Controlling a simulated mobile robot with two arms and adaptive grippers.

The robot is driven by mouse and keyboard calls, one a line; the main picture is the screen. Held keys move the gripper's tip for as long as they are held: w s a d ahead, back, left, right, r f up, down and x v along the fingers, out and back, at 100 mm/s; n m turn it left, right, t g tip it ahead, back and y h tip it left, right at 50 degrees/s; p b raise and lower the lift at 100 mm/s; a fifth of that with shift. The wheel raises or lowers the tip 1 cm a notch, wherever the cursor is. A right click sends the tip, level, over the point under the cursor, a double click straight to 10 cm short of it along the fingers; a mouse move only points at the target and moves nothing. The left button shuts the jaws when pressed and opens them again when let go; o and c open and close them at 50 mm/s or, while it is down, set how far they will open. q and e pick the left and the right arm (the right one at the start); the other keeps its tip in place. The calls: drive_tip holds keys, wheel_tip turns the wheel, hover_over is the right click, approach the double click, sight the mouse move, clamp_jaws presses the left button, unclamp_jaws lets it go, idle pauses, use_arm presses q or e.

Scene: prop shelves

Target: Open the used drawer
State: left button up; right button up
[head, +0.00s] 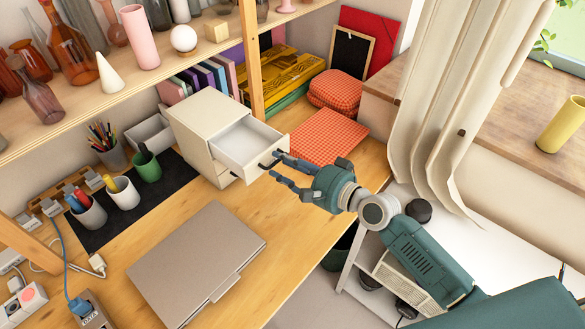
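A small cream drawer cabinet (200,112) stands on the wooden desk below the shelf. Its top drawer (243,142) is pulled out toward the right, and the white inside that shows looks empty. A lower drawer front with a dark handle shows beneath it. My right gripper (274,168) is at the front of the open drawer, its dark fingers spread apart around the drawer's handle area. I cannot tell whether the fingers touch the handle. My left gripper is not in view.
A closed grey laptop (196,266) lies on the desk in front. Pen cups (122,193) stand on a black mat at left. A red checkered folder (327,137) lies behind the drawer. A shelf post (250,60) rises close behind the cabinet. A curtain (450,90) hangs at right.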

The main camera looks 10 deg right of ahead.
drive_tip(key=v, duration=1.1)
drive_tip(key=shift+s+d, duration=0.25)
drive_tip(key=shift+s, duration=0.05)
